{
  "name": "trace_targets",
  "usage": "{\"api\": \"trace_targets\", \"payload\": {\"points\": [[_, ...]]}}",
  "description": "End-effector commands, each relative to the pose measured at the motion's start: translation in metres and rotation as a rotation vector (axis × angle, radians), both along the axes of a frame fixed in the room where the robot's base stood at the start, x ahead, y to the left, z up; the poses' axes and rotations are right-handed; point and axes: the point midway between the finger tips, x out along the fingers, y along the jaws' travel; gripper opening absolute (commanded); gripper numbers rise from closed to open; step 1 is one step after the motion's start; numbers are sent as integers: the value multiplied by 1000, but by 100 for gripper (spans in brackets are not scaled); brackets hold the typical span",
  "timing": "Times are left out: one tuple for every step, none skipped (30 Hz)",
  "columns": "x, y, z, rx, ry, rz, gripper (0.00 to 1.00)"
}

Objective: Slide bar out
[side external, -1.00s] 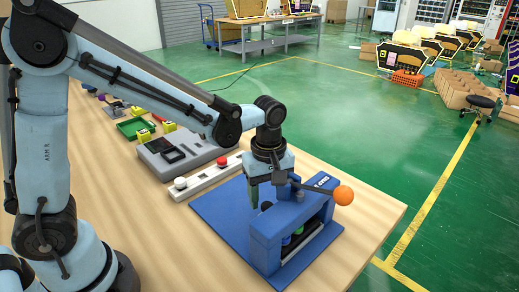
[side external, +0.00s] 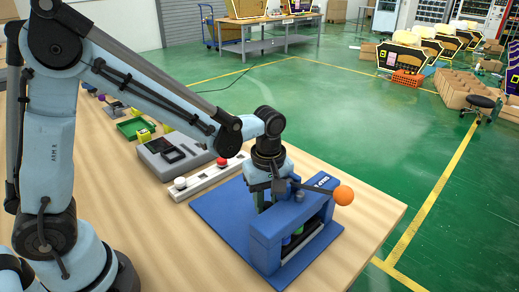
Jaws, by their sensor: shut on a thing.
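A blue press-like fixture (side external: 268,247) stands on a blue base plate (side external: 212,212) near the table's right end. A dark lever with an orange ball knob (side external: 343,195) sticks out from its top to the right. Green and purple round pieces (side external: 289,240) show inside its open front. My gripper (side external: 264,203) points down at the back left of the fixture, low against it. Its fingers are mostly hidden behind the fixture's frame. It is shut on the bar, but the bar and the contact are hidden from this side.
A white strip with a white button (side external: 180,183) and a red button (side external: 221,162) lies behind the base plate. A grey device (side external: 175,153) and a green tray (side external: 132,128) are farther back. The wooden table's right corner (side external: 385,215) is bare.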

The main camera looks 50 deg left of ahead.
Motion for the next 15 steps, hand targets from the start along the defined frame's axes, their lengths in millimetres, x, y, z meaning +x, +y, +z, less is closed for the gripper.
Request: {"api": "trace_targets", "payload": {"points": [[0,0,0,0,1,0,0],[0,0,0,0,1,0,0],[0,0,0,0,1,0,0],[0,0,0,0,1,0,0],[0,0,0,0,1,0,0],[0,2,0,1,2,1,0],[0,3,0,1,2,1,0],[0,4,0,1,2,2,0],[0,8,0,1,2,3,0],[0,11,0,1,2,4,0],[0,14,0,1,2,4,0],[0,20,0,0,2,5,0],[0,25,0,0,2,7,0],[0,30,0,0,2,6,0],[0,38,0,0,2,8,0]]}}
